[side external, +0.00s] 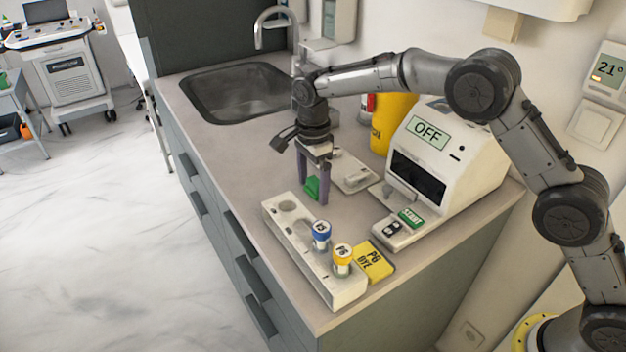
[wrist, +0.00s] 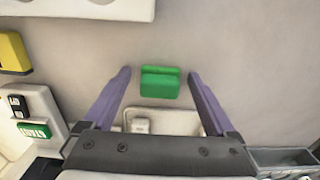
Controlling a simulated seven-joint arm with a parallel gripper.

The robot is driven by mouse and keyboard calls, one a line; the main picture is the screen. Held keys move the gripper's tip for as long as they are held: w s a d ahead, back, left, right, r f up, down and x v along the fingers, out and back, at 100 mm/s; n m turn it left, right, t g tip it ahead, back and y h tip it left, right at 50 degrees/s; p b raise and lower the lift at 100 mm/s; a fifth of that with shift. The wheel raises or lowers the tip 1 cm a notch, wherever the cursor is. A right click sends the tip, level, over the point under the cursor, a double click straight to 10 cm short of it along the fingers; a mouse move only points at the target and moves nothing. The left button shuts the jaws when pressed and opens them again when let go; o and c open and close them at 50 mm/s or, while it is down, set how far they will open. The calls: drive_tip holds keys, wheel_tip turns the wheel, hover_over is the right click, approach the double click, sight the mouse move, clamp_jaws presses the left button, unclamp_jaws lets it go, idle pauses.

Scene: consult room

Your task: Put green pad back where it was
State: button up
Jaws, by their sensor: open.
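The green pad (wrist: 160,83) lies on the counter, between the two purple fingers of my gripper (wrist: 158,80) in the wrist view. In the side view the green pad (side external: 312,187) is partly hidden by a finger of my gripper (side external: 312,190). My gripper points down and is open, with a gap showing on each side of the pad in the wrist view. A shallow white tray (wrist: 177,117) lies just beside the pad and also shows in the side view (side external: 362,181).
A white rack (side external: 297,259) holds a blue-capped vial (side external: 321,232) and a yellow-capped vial (side external: 342,257). A yellow pad (side external: 375,262) lies beside it. A white device (side external: 462,150) with an OFF display and a yellow container (side external: 393,112) stand behind. The sink (side external: 235,90) is at the left.

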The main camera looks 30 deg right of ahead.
sight(314, 182)
wheel_tip(314, 182, up, 12)
drive_tip(key=shift+r, duration=0.15)
idle(0.4)
drive_tip(key=shift+r, duration=0.1)
drive_tip(key=s+d+r+n+t, duration=0.1)
drive_tip(key=s+d+r+n, duration=0.35)
drive_tip(key=s, duration=0.35)
drive_tip(key=s+d+r+n+t, duration=0.2)
drive_tip(key=s+d+r+n, duration=0.25)
drive_tip(key=s, duration=0.35)
drive_tip(key=s+d+f+n+t, duration=0.1)
drive_tip(key=s+d+f+n, duration=0.1)
drive_tip(key=s, duration=0.5)
drive_tip(key=s+d+f+n, duration=0.2)
drive_tip(key=s+n, duration=0.2)
drive_tip(key=s, duration=0.3)
drive_tip(key=s+d+f+n+t, duration=0.1)
drive_tip(key=s+d+f+n, duration=0.1)
drive_tip(key=s, duration=0.5)
drive_tip(key=shift+s+f+n+t, duration=0.2)
drive_tip(key=shift+f+n+t, duration=0.1)
drive_tip(key=shift+f+n, duration=0.25)
drive_tip(key=shift+d, duration=0.1)
